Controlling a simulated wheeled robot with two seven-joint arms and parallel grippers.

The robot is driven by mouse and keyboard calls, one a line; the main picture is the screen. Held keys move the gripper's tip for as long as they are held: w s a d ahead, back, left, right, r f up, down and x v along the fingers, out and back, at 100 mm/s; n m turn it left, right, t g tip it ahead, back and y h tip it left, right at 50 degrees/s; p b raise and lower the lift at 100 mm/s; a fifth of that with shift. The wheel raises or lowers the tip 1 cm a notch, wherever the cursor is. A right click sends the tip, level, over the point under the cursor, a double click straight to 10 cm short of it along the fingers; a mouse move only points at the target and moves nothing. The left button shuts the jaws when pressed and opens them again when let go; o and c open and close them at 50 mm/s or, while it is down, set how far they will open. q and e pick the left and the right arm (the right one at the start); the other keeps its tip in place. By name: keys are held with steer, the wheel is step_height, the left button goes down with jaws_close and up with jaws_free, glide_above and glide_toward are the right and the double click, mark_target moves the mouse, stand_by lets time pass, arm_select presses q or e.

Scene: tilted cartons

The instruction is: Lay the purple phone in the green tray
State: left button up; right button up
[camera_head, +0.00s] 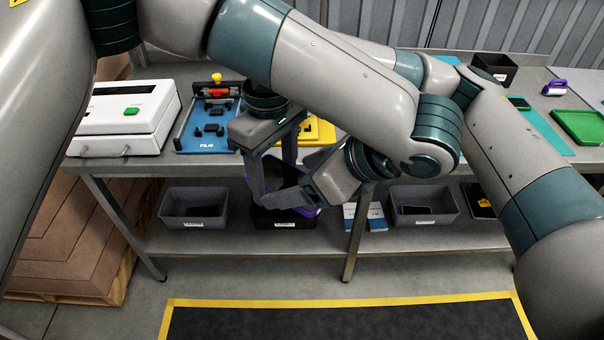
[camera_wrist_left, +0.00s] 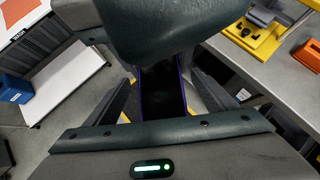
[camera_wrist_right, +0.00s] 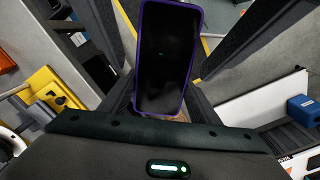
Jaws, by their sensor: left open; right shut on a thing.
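The purple phone (camera_wrist_right: 165,60), dark-screened with a purple rim, is held by its lower part in my right gripper (camera_wrist_right: 162,100). In the left wrist view the phone (camera_wrist_left: 162,95) shows narrow and dark, between the spread fingers of my open left gripper (camera_wrist_left: 160,100). I cannot tell whether those fingers touch it. In the head view my right gripper (camera_head: 272,182) points down and my left gripper (camera_head: 284,194) reaches in from the right, the two close together in front of the bench. The phone is mostly hidden there. The green tray (camera_head: 580,127) lies on the bench at the right.
A green phone (camera_head: 518,103) lies on a teal mat (camera_head: 545,130) left of the tray. A purple-handled object (camera_head: 555,87) and a black bin (camera_head: 494,68) stand behind. A white machine (camera_head: 125,115) and a blue fixture (camera_head: 208,120) occupy the bench's left. Grey bins (camera_head: 422,218) sit on the lower shelf.

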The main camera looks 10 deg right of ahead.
mark_target(274, 173)
arm_select(q)
steer(key=c, duration=1.2)
steer(key=shift+c, duration=0.9)
arm_select(e)
steer(key=o, duration=1.1)
steer(key=shift+r, duration=0.1)
arm_select(q)
steer(key=shift+s+f, duration=0.2)
steer(key=shift+f, duration=0.05)
arm_select(e)
step_height(274, 173, up, 8)
steer(key=shift+f, duration=0.15)
arm_select(q)
steer(key=shift+w+r, duration=0.1)
steer(key=shift+r, duration=0.05)
steer(key=shift+w+r, duration=0.1)
